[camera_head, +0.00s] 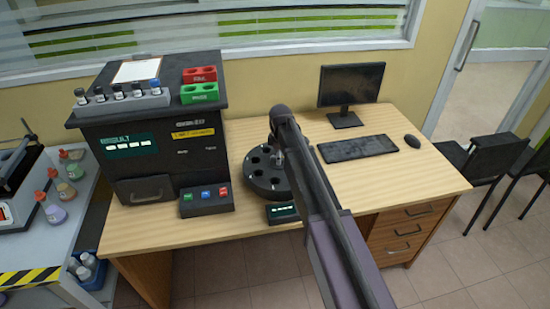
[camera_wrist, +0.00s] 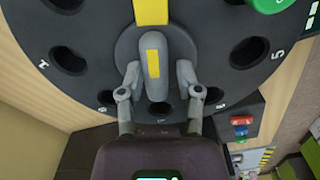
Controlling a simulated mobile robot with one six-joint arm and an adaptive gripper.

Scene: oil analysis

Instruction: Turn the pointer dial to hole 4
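The round black dial disc (camera_head: 263,183) stands on the desk, with several dark holes around its rim. In the wrist view the disc (camera_wrist: 95,25) fills the upper part. A grey pointer knob with a yellow patch (camera_wrist: 153,62) rises at its centre. My gripper (camera_wrist: 158,75) has one finger on each side of the knob, with a visible gap at the right finger; left-side contact is unclear. A hole at the left (camera_wrist: 68,60) has a mark like a sideways 4. A hole at the right (camera_wrist: 249,52) is by a 5. Other numbers are partly hidden.
A yellow strip (camera_wrist: 151,12) and a green round object (camera_wrist: 270,4) are at the wrist view's top. A black analyser (camera_head: 150,145) and button box (camera_head: 206,199) stand left of the dial. A monitor (camera_head: 350,85) and keyboard (camera_head: 357,147) are to its right.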

